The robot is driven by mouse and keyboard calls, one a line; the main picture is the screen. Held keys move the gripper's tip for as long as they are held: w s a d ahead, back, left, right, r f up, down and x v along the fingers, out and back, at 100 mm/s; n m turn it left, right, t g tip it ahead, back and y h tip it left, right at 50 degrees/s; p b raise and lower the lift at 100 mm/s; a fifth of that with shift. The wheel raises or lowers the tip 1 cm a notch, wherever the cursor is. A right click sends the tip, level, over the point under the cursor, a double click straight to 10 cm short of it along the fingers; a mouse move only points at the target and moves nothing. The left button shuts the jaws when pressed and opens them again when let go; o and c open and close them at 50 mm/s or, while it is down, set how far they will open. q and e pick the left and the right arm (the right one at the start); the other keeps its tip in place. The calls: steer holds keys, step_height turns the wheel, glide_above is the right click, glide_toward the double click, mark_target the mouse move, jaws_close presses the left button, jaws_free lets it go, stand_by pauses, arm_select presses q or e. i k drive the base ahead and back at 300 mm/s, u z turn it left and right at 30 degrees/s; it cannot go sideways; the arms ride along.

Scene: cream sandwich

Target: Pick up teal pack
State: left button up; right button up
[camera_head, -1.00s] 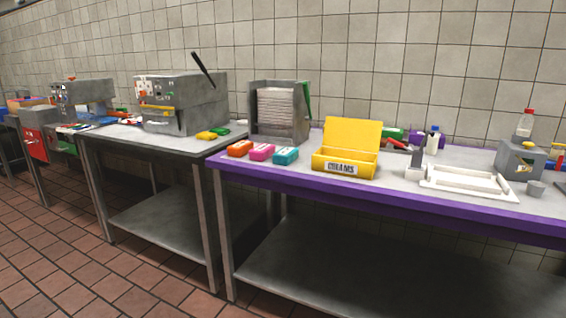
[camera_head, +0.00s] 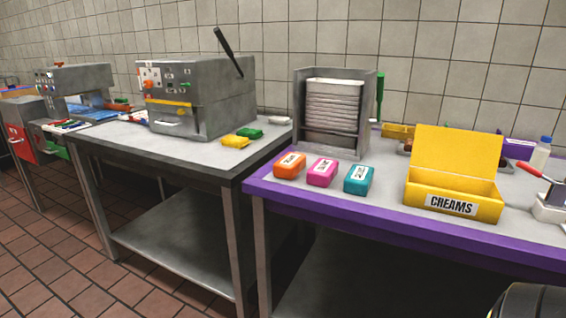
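The teal pack (camera_head: 358,180) lies on the purple-edged table, with a white label on its top. It is the rightmost of a row of three packs, beside the pink pack (camera_head: 322,172). The orange pack (camera_head: 290,165) is at the row's left end. The yellow box marked CREAMS (camera_head: 455,207) stands to the right of the teal pack with its lid up. Neither of my grippers shows in the view.
A grey rack (camera_head: 331,112) with stacked white sheets stands behind the packs. The purple front edge (camera_head: 400,224) runs just before them. A grey machine (camera_head: 196,92) and yellow and green packs (camera_head: 236,141) are on the left table. A dark rounded part shows at bottom right.

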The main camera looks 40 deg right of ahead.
mark_target(358, 182)
steer(key=z, duration=0.4)
steer(key=i, duration=1.15)
steer(key=z, duration=0.95)
